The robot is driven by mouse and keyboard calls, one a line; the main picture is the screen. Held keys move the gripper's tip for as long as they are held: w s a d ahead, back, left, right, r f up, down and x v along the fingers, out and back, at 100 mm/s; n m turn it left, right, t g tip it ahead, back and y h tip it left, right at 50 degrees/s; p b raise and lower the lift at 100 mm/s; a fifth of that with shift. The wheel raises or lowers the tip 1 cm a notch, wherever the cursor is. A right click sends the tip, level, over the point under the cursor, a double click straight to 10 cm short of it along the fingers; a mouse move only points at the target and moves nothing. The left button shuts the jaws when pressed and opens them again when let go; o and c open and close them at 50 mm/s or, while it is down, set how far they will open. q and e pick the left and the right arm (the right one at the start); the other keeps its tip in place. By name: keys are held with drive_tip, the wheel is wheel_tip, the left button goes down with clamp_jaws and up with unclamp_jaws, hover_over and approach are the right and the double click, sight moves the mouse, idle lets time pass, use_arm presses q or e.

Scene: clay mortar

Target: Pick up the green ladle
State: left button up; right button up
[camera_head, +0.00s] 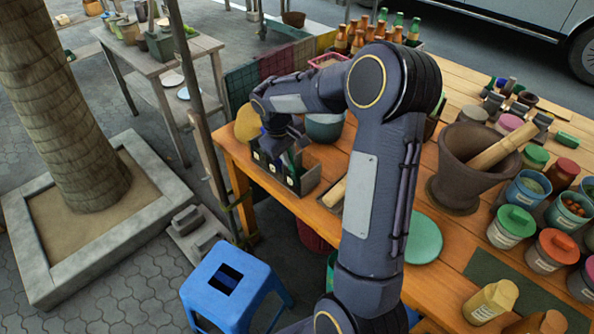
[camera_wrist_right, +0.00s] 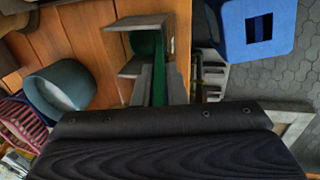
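My right arm reaches across the head view to a dark utensil box (camera_head: 310,178) at the table's left edge. My right gripper (camera_head: 279,147) points down over this box, its fingertips partly hidden by the wrist and the box. In the right wrist view, the two grey fingers of the right gripper (camera_wrist_right: 161,88) stand apart, with a narrow green piece (camera_wrist_right: 159,66) between them. This looks like part of the green ladle; its full shape is hidden. I cannot tell whether the fingers touch it. My left gripper is out of view.
A teal bowl (camera_head: 324,128) stands just behind the box. A mortar (camera_head: 468,165) with a pestle and several lidded jars fill the right side. A green round lid (camera_head: 423,240) lies near the front. A blue stool (camera_head: 232,287) stands on the ground below.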

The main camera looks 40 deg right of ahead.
clamp_jaws()
drive_tip(key=v, duration=0.3)
drive_tip(key=d+v, duration=0.1)
drive_tip(key=v, duration=0.2)
drive_tip(key=d+v, duration=0.1)
drive_tip(key=v, duration=0.2)
drive_tip(key=shift+w+r, duration=0.1)
drive_tip(key=shift+r, duration=0.55)
drive_tip(key=shift+c, duration=0.2)
unclamp_jaws()
clamp_jaws()
drive_tip(key=shift+f, duration=0.1)
